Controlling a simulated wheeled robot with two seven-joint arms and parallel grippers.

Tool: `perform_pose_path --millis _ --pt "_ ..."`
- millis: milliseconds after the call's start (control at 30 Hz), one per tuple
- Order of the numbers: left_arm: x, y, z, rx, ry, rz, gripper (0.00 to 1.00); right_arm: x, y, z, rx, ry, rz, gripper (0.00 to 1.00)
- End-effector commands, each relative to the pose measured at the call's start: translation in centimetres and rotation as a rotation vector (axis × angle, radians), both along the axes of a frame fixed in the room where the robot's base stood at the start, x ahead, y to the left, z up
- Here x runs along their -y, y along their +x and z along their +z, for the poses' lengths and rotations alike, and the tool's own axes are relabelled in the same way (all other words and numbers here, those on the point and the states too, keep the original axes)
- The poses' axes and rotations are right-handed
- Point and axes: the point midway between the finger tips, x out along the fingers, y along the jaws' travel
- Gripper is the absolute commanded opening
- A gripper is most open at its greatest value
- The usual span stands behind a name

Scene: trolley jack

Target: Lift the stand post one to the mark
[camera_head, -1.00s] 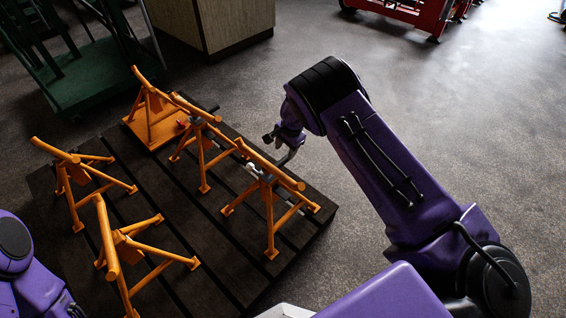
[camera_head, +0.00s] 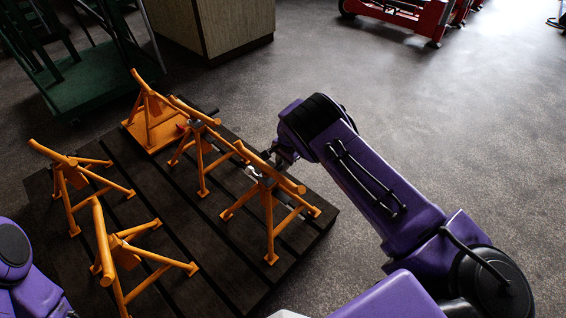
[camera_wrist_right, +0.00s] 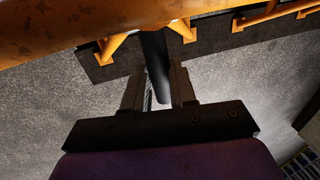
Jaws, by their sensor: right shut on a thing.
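Several orange jack stands are on a dark slatted pallet (camera_head: 165,245). The front-right stand (camera_head: 270,210) has a sloping orange top bar and splayed legs. My right gripper (camera_head: 258,172) is beside its upper part, on its far side, and partly hidden behind it. In the right wrist view, the gripper's two fingers (camera_wrist_right: 157,82) are shut on a dark, flat lever (camera_wrist_right: 155,55) that hangs below a large orange bar (camera_wrist_right: 75,22). I cannot make out a mark. My left gripper is out of view; only a purple part of my left arm shows at the lower left.
Other orange stands (camera_head: 70,180) (camera_head: 125,250) (camera_head: 200,135) (camera_head: 150,110) stand close by on the pallet. A green cart (camera_head: 80,75) and a wooden cabinet (camera_head: 225,25) are behind. Red equipment (camera_head: 400,15) is at the far back. The floor to the right is open.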

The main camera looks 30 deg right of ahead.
Motion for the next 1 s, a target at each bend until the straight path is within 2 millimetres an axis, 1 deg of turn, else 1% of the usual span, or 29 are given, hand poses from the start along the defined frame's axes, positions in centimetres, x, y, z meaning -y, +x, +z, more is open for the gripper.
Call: perform_pose_path --millis 33,200,300,400,700,733,767,800,1000 --pt "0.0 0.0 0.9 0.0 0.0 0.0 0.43 0.0 0.1 1.2 0.003 0.001 -0.002 0.0" --pt "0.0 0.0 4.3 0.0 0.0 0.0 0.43 0.0 0.2 5.4 0.003 0.003 -0.002 0.0" --pt "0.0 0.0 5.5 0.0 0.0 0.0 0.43 0.1 0.2 6.9 0.004 0.001 -0.001 0.0" --pt "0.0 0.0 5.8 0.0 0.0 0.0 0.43 0.1 0.2 7.4 0.005 0.0 -0.002 0.0" --pt "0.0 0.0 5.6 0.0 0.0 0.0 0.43 0.1 0.2 7.2 0.006 -0.002 -0.001 0.0" --pt "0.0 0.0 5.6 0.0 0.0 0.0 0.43 0.1 0.2 7.2 0.006 -0.002 -0.001 0.36" --pt "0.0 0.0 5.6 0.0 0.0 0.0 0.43 0.1 0.2 7.2 0.006 -0.002 -0.001 0.46" --pt "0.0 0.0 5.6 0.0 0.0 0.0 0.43 0.1 0.2 7.2 0.006 -0.001 -0.001 0.51" --pt "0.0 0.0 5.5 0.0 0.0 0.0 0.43 0.0 0.1 7.0 0.002 0.0 0.0 0.51"
